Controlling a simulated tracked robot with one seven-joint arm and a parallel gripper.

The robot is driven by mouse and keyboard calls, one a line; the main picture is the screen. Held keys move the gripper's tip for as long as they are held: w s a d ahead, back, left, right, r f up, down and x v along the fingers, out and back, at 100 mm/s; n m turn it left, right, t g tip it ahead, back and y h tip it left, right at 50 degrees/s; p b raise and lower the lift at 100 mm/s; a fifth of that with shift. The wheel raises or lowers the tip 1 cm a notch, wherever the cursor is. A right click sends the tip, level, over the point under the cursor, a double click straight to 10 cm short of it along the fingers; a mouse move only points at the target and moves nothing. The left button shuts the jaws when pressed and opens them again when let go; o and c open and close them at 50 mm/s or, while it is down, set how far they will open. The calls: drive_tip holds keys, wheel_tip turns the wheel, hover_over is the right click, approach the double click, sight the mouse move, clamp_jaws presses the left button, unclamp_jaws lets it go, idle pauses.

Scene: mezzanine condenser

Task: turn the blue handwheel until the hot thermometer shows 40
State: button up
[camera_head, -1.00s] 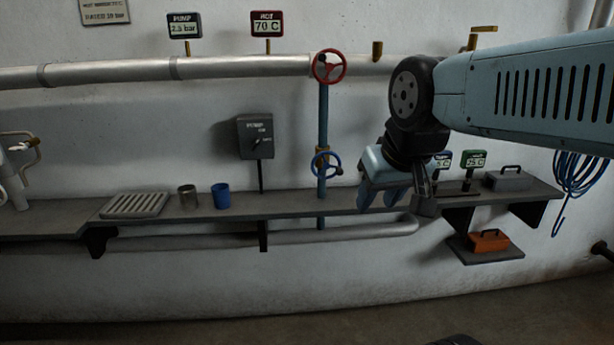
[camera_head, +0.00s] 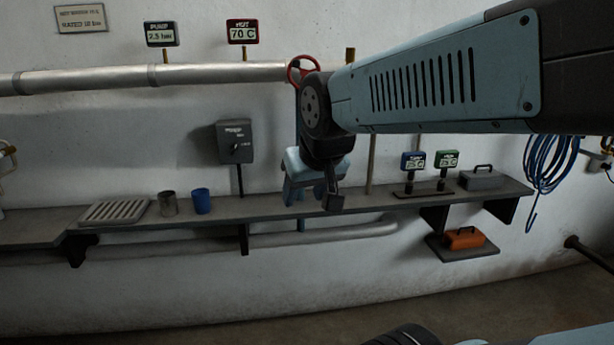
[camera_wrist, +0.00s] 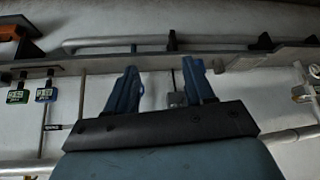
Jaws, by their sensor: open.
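The hot thermometer (camera_head: 242,31), with a red frame, reads 70 C above the upper pipe in the head view. The blue handwheel does not show now; my gripper and forearm cover the place on the blue vertical pipe where it sat. My gripper (camera_head: 305,198) hangs down in front of that pipe, just above the shelf, with its fingers apart. In the wrist view my gripper (camera_wrist: 162,75) has two blue fingers spread with nothing held between them. Whether it touches the handwheel cannot be told.
A red handwheel (camera_head: 303,70) is partly hidden behind my arm. The shelf (camera_head: 270,208) carries a grate (camera_head: 115,211), a metal can (camera_head: 169,203) and a blue cup (camera_head: 202,201). A pump switch box (camera_head: 235,142) hangs left of my gripper. Two small thermometers (camera_head: 413,161) stand right.

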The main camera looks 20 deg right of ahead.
drive_tip(key=w+d+f+m+t+h, duration=0.1)
drive_tip(key=w+d+f+t, duration=0.3)
drive_tip(key=w, duration=0.7)
drive_tip(key=w+d+f+m+t+h, duration=0.15)
drive_tip(key=w+d+f, duration=0.35)
drive_tip(key=w, duration=0.7)
drive_tip(key=w+d+f+m+t+h, duration=0.25)
drive_tip(key=w+d+f+t, duration=0.25)
drive_tip(key=d+f, duration=0.5)
drive_tip(key=shift+t, duration=0.25)
drive_tip(key=x, duration=1.4)
drive_tip(key=shift+s+d+r, duration=0.1)
drive_tip(key=shift+d+r, duration=0.25)
drive_tip(key=shift+d, duration=0.05)
drive_tip(key=shift+c, duration=0.2)
